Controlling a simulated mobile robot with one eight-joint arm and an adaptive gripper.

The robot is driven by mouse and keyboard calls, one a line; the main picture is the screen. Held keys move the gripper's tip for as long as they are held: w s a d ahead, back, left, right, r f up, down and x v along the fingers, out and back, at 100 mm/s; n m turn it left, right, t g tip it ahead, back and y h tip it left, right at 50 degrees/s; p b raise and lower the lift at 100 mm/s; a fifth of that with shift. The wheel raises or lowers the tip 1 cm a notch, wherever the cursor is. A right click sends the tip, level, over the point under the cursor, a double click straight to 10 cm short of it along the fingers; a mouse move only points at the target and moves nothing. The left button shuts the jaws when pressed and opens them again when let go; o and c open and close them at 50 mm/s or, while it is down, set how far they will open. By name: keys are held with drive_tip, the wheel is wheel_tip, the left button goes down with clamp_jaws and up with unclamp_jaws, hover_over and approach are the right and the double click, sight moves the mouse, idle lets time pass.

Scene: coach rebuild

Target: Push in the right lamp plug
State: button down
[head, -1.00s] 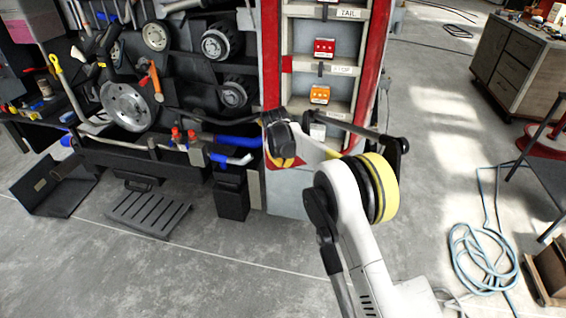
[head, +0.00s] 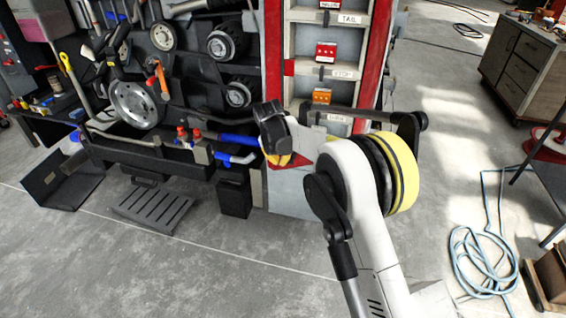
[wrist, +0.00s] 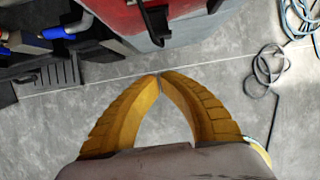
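A red-framed lamp panel (head: 379,60) stands ahead in the head view, with shelves labelled TAIL and STOP. A red lamp block (head: 326,51) sits above an orange lamp block (head: 321,96). A small black piece (head: 322,73) shows by the STOP label; I cannot tell whether it is a plug. The lower shelf is partly hidden by my arm. My gripper (head: 279,160) is in front of the panel's lower left part. In the wrist view its yellow fingers (wrist: 160,75) meet at the tips with nothing visible between them. No right lamp plug is clearly identifiable.
A dark rack of vehicle parts (head: 190,75) with blue-ended pipes stands left of the panel. A coiled pale blue hose (head: 480,260) lies on the floor at right. A drawer cabinet (head: 520,65) stands back right. Open floor lies between.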

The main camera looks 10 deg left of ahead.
drive_tip(key=shift+p+v, duration=0.4)
drive_tip(key=shift+v, duration=1.35)
drive_tip(key=shift+d, duration=0.1)
